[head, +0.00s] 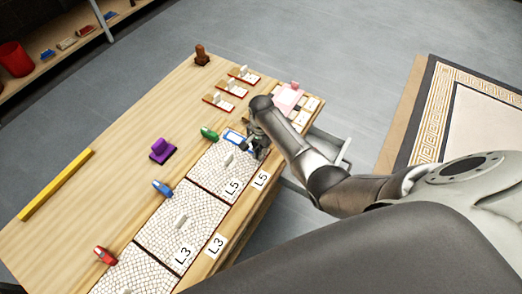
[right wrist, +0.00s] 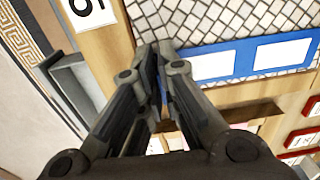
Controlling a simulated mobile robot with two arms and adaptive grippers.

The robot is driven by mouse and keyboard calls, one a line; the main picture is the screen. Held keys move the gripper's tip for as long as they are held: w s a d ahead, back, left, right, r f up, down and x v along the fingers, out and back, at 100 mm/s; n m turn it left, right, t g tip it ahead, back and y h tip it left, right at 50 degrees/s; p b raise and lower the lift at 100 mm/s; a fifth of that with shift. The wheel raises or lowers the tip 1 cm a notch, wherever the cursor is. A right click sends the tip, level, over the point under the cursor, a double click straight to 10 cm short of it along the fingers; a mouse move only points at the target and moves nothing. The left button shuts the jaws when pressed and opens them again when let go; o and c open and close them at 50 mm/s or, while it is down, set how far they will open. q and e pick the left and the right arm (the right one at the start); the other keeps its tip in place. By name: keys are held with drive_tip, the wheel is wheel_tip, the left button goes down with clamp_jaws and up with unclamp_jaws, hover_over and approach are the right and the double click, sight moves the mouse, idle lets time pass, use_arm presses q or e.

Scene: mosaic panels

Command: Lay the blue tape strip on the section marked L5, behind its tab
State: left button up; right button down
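The blue tape strip (head: 235,138) has white patches and lies along the far edge of the mosaic section marked L5 (head: 211,174). In the right wrist view the strip (right wrist: 235,64) borders the white mosaic tiles. My right gripper (head: 255,148) is at the strip's right end. In the right wrist view its fingers (right wrist: 159,46) are nearly together, with the strip's end between them. A small pale tab (head: 228,159) stands on L5, on the near side of the strip. My left gripper is not in view.
Section L3 (head: 165,235) lies nearer. Green (head: 209,133), blue (head: 162,188) and red (head: 105,255) clamp-like pieces stand along the left edge. A purple block (head: 162,151) and yellow bar (head: 56,185) lie farther left. Red-edged trays (head: 218,103) and a pink piece (head: 287,98) are beyond.

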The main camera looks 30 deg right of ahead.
drive_tip(key=shift+f, duration=0.1)
drive_tip(key=c, duration=1.6)
unclamp_jaws()
drive_tip(key=shift+c, duration=0.2)
wheel_tip(320, 180, up, 12)
drive_tip(key=p, duration=0.2)
drive_tip(key=shift+s, duration=0.1)
